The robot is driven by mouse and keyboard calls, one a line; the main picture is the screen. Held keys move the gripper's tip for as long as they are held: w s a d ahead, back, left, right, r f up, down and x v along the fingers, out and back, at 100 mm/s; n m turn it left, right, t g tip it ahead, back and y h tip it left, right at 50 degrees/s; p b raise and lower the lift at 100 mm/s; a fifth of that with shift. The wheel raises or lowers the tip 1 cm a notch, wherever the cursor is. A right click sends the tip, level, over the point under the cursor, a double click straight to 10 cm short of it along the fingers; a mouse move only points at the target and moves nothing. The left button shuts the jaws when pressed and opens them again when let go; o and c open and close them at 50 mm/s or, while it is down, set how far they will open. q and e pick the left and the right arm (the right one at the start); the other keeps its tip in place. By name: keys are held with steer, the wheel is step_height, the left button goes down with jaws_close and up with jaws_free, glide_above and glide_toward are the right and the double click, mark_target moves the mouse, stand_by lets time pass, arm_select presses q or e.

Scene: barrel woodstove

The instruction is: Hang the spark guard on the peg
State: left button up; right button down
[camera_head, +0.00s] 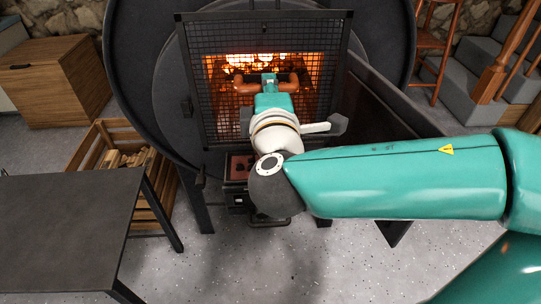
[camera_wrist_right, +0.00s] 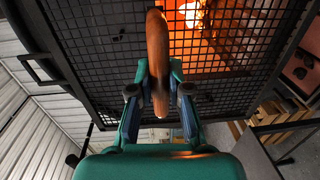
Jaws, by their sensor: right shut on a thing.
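The spark guard (camera_head: 205,40) is a black-framed wire mesh panel standing upright in front of the glowing stove opening. It fills much of the right wrist view (camera_wrist_right: 100,60). Its brown wooden handle (camera_wrist_right: 157,55) runs between the fingers of my right gripper (camera_wrist_right: 158,92), which is shut on it. In the head view my right gripper (camera_head: 270,80) is at the middle of the guard, partly hidden by its own wrist. I cannot tell whether the guard touches the stove. I cannot make out the peg. My left gripper is not in view.
The black barrel stove (camera_head: 135,75) stands behind the guard. A dark table (camera_head: 70,220) is at the lower left, beside a slatted wood crate (camera_head: 90,148). A wooden chest (camera_head: 55,85) stands at the far left. A red chair (camera_head: 433,45) and grey steps (camera_head: 475,75) are at the right.

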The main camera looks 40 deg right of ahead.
arm_select(q)
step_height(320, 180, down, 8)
steer(key=b, duration=0.5)
steer(key=shift+b, duration=0.4)
arm_select(e)
step_height(320, 180, down, 8)
steer(key=shift+r, duration=0.15)
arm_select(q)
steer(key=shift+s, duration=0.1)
arm_select(e)
steer(key=shift+w+d, duration=0.1)
steer(key=shift+w, duration=0.05)
steer(key=shift+x, duration=1.9)
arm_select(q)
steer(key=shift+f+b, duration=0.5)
arm_select(e)
steer(key=x, duration=0.2)
steer(key=f+x, duration=0.1)
steer(key=x, duration=0.2)
steer(key=shift+w+d, duration=0.15)
steer(key=shift+w, duration=0.1)
steer(key=shift+f, duration=0.1)
